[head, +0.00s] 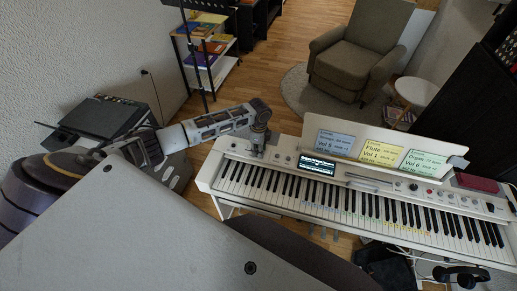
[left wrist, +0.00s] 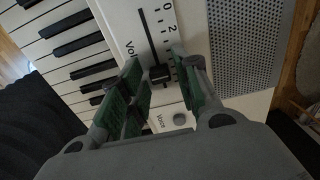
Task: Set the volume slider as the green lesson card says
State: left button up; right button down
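The green lesson card (head: 423,165) stands on the piano's music rest and reads Organ, Vol 6. In the left wrist view the volume slider is a black cap (left wrist: 159,73) on a dark slot, with 0 and 2 readable at one end. The cap sits well past the 2; the numbers beside it are hidden by a finger. My left gripper (head: 258,148) is over the left end of the piano panel. In the left wrist view its green-padded fingers (left wrist: 160,62) are apart, one on each side of the cap, with visible gaps. My right gripper is not in view.
A blue card (head: 335,143) and a yellow card (head: 381,153) stand left of the green one. The lit display (head: 316,165) is right of my left gripper. A round Voice button (left wrist: 180,119) and a speaker grille (left wrist: 247,45) lie near the slider. White and black keys run along the front.

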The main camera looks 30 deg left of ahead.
pick_arm(q)
jog(key=shift+o, duration=0.2)
notch_tip(320, 180, up, 12)
dwell(0.9)
dwell(0.6)
